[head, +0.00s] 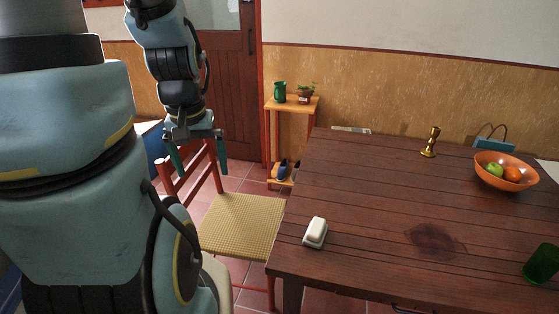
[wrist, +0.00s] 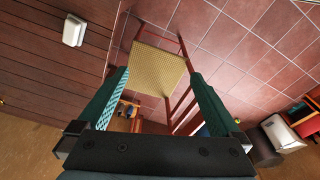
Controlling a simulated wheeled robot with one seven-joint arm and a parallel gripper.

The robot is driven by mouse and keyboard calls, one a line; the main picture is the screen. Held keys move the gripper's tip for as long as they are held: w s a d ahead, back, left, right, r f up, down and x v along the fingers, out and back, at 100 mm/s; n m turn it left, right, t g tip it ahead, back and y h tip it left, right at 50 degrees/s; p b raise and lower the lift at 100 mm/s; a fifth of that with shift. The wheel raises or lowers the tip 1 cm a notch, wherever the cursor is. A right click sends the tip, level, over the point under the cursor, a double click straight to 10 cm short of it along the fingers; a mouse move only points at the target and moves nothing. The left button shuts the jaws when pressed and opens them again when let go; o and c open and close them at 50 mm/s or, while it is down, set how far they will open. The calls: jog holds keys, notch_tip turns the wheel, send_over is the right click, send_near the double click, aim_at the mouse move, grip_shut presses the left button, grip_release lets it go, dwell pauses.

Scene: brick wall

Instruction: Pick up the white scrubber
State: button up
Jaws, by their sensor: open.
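The white scrubber (head: 315,232) lies on the dark wooden table (head: 370,200), near its left front edge. In the wrist view the scrubber (wrist: 74,30) shows at the upper left, on the table planks. My gripper (head: 198,158) is open and empty in the head view, up and to the left of the table, in front of the red chair's back. In the wrist view my gripper's two teal fingers (wrist: 158,75) are spread wide, with the chair seat between them. The gripper is well apart from the scrubber.
A red chair with a woven seat (head: 240,222) stands at the table's left side. On the table are a brass candlestick (head: 430,142), an orange fruit bowl (head: 505,180) and a green glass (head: 541,264). The tabletop around the scrubber is clear. A small plant stand (head: 291,104) is behind.

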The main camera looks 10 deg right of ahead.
jog(key=w+d+f+m+b, duration=0.2)
jog(key=w+d+f+b, duration=0.1)
jog(key=d+f, duration=0.3)
jog(key=m+g+b, duration=0.2)
jog(key=m+b, duration=0.2)
jog(key=b, duration=0.1)
send_over(317, 226)
notch_tip(317, 226, down, 11)
jog(key=shift+f, duration=0.1)
notch_tip(317, 226, down, 4)
jog(key=shift+s+d+f+p, duration=0.1)
jog(key=shift+s+f+p, duration=0.05)
jog(key=shift+p, duration=0.2)
jog(key=shift+f+p, duration=0.8)
jog(key=shift+f, duration=2.2)
jog(key=c, duration=1.4)
jog(key=shift+r, duration=0.15)
notch_tip(317, 226, up, 10)
jog(key=shift+f+b, duration=0.1)
jog(key=shift+b, duration=0.65)
